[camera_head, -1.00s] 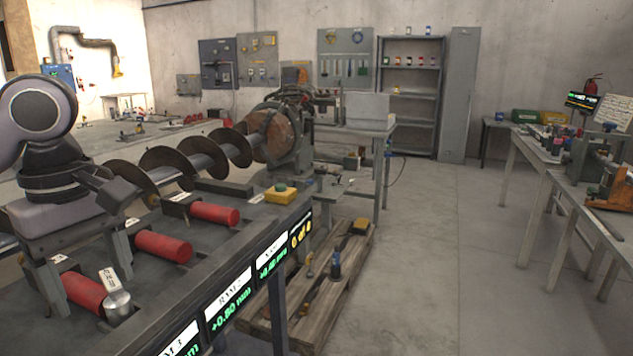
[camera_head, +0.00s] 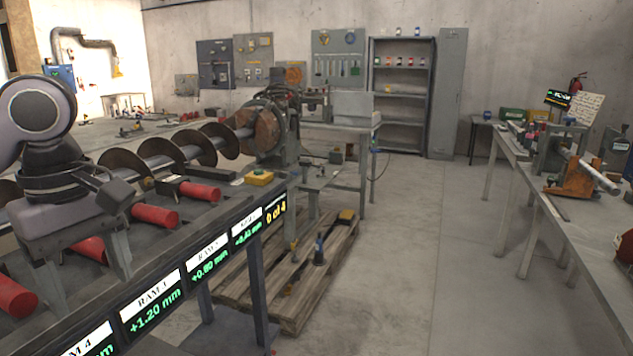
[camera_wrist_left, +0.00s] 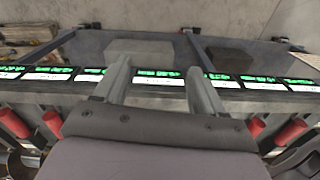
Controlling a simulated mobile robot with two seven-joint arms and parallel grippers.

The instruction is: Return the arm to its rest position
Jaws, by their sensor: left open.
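My left gripper (camera_head: 88,288) points down in the head view, at the left, over the near side of the auger bench (camera_head: 90,315). Its two fingers are spread apart with nothing visible between them. It also shows in the left wrist view (camera_wrist_left: 160,66), fingers apart in front of the row of green-lit displays (camera_wrist_left: 160,77). The folded grey-white arm (camera_head: 40,120) stands above the gripper. My right gripper is in neither view.
Red cylinders (camera_head: 155,216) line the bench beside the long auger (camera_head: 160,160). A yellow button box (camera_head: 259,178) sits at its far corner. A wooden pallet (camera_head: 290,315) lies beside it. Clear floor (camera_head: 400,270) separates it from the right-hand bench (camera_head: 540,210).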

